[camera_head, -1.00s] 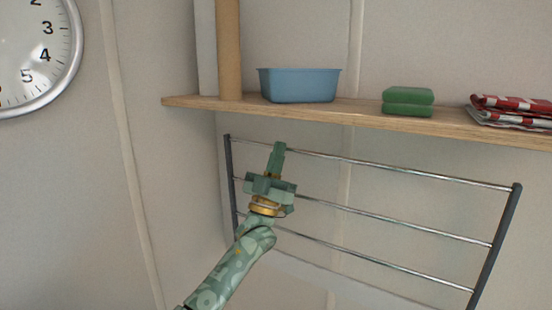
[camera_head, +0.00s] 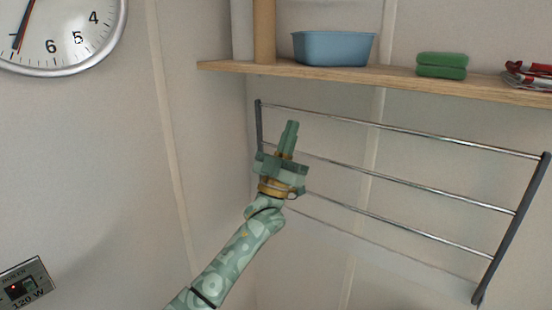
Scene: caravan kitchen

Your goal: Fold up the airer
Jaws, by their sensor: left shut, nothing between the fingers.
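The airer (camera_head: 436,191) is a rack of thin metal rails between two dark side arms, below the shelf on the wall. Its right side arm (camera_head: 513,228) slants down and left from the top right corner. Its left side arm (camera_head: 259,127) shows near its top; lower down my left gripper hides part of it. My left gripper (camera_head: 292,124) is green, shut and empty, pointing up in front of the left part of the rails, just below the top rail. I cannot tell whether it touches a rail. My right gripper is out of view.
A wooden shelf (camera_head: 390,84) runs above the airer. On it stand a blue tub (camera_head: 334,48), green sponges (camera_head: 442,65), a folded red checked cloth (camera_head: 528,75) and a tan cylinder (camera_head: 264,32). A clock (camera_head: 62,62) and a power display (camera_head: 25,284) are on the left.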

